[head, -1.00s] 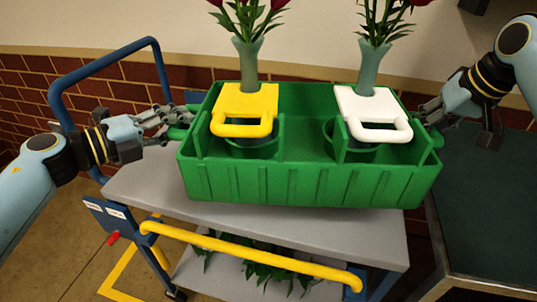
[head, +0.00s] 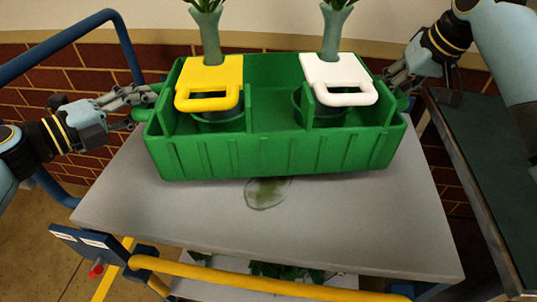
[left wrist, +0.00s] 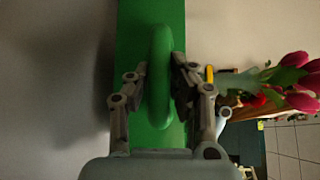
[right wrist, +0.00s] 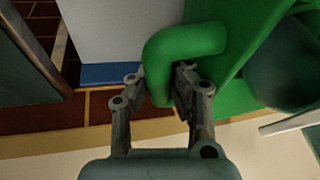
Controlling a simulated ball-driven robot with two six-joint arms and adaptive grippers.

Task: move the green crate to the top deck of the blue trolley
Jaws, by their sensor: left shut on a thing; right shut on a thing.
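The green crate (head: 270,155) sits level over the back part of the trolley's grey top deck (head: 300,235); I cannot tell whether its base touches the deck. It holds two vases with flowers, one in a yellow-handled holder (head: 210,78) and one in a white-handled holder (head: 335,72). My left gripper (head: 150,97) is shut on the crate's left handle, which also shows in the left wrist view (left wrist: 160,60). My right gripper (head: 398,88) is shut on the right handle, seen in the right wrist view (right wrist: 190,42). The crate hides the deck's back edge.
The trolley has a blue push frame (head: 125,40) at the left and a yellow bar (head: 270,284) in front. Leaves (head: 285,271) lie on a lower shelf. A dark green table (head: 490,160) stands at the right. A greenish stain (head: 266,192) marks the deck before the crate.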

